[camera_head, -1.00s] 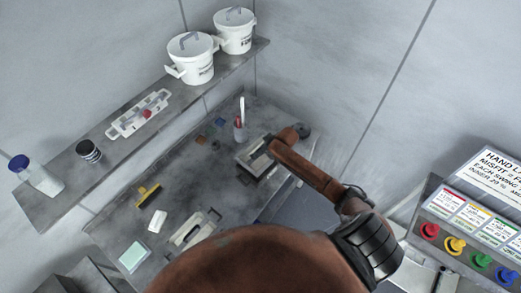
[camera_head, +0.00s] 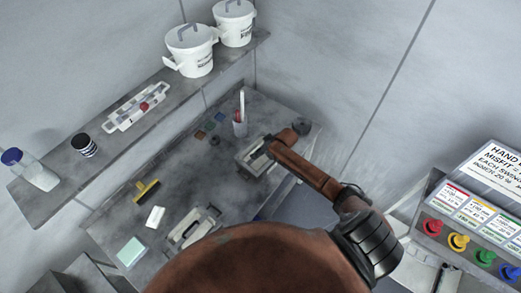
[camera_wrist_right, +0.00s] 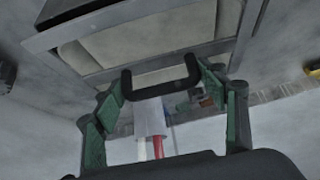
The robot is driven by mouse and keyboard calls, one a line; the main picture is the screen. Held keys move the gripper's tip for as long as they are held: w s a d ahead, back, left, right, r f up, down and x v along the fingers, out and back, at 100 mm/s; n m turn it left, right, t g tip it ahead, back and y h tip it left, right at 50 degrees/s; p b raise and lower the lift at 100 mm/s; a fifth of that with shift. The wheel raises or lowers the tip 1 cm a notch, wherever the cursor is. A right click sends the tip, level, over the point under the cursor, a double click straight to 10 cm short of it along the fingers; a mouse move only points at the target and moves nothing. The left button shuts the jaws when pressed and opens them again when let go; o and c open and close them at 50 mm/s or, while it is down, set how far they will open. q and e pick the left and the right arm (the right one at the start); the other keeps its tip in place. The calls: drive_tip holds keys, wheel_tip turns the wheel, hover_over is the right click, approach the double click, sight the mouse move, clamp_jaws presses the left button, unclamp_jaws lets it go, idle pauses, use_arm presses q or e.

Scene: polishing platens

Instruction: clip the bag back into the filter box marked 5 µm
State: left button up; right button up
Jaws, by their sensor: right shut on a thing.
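A grey framed box with a pale inside (camera_head: 254,160) sits at the back right of the bench. In the right wrist view, a grey frame with a pale panel (camera_wrist_right: 150,40) fills the top, and a black U-shaped handle (camera_wrist_right: 160,78) stands at its near edge. My right gripper (camera_wrist_right: 162,88) has its green fingers on either side of that handle and is shut on it; it also shows in the head view (camera_head: 270,147). A second framed box with a dark handle (camera_head: 190,232) lies at the front of the bench. No 5 µm mark is readable. My left gripper is out of view.
A cup with pens (camera_head: 240,126) stands close behind the gripped box. A yellow-handled brush (camera_head: 146,191), a white block (camera_head: 155,216) and a pale green pad (camera_head: 131,252) lie at left. A shelf with white buckets (camera_head: 191,52) runs above. A colored-knob panel (camera_head: 470,225) is right.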

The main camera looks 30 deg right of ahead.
drive_tip(key=shift+s+d+f, duration=0.1)
drive_tip(key=shift+f, duration=0.55)
idle(1.2)
drive_tip(key=shift+f+p, duration=0.2)
drive_tip(key=shift+p, duration=0.4)
idle(0.8)
drive_tip(key=o, duration=2)
drive_tip(key=shift+c, duration=0.2)
drive_tip(key=shift+o, duration=0.2)
drive_tip(key=shift+s, duration=0.1)
drive_tip(key=o, duration=0.3)
drive_tip(key=shift+o, duration=0.2)
drive_tip(key=shift+r, duration=0.1)
